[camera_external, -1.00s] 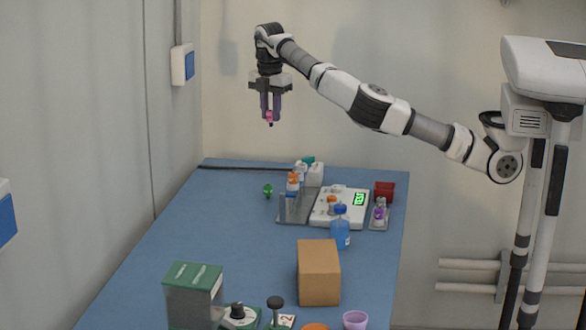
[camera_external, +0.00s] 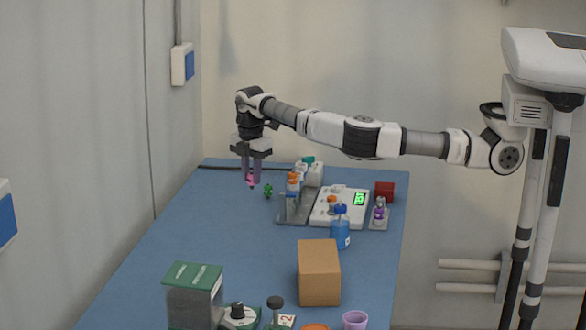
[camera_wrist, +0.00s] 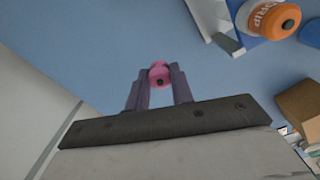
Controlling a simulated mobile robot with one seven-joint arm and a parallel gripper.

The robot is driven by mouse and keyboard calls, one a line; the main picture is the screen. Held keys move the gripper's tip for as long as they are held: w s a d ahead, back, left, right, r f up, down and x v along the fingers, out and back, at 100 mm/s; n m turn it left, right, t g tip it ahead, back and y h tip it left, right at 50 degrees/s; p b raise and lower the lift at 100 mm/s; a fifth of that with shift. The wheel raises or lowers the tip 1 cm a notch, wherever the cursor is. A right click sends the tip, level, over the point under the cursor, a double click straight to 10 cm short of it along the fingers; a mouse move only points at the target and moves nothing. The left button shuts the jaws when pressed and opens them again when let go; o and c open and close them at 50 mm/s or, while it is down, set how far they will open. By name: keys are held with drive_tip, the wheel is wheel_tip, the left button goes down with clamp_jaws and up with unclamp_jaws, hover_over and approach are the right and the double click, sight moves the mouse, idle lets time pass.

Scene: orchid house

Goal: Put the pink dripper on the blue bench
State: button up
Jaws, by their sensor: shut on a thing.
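The pink dripper (camera_external: 251,181) is between the fingertips of my gripper (camera_external: 251,176), which is shut on it. In the wrist view the dripper (camera_wrist: 159,74) shows as a small pink round piece with a dark centre, held between the two fingers (camera_wrist: 159,84). The blue bench (camera_external: 190,235) lies below; its bare blue top (camera_wrist: 110,40) fills much of the wrist view. My gripper points down over the far left part of the bench. The dripper looks close to the bench top, but I cannot tell whether it touches.
A green dripper-like piece (camera_external: 268,191) lies just right of my gripper. A grey tray (camera_external: 292,214) with orange-capped bottles, a white scale (camera_external: 335,220), a blue bottle (camera_external: 340,234) and a cardboard box (camera_external: 319,272) stand further right and nearer. The bench's left middle is clear.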

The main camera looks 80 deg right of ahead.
sight(251, 174)
drive_tip(key=shift+f+p, duration=0.75)
drive_tip(key=shift+f, duration=2.95)
drive_tip(key=shift+f, duration=0.15)
drive_tip(key=o, duration=1)
drive_tip(key=shift+c, duration=0.2)
wheel_tip(251, 174, up, 12)
drive_tip(key=b, duration=0.3)
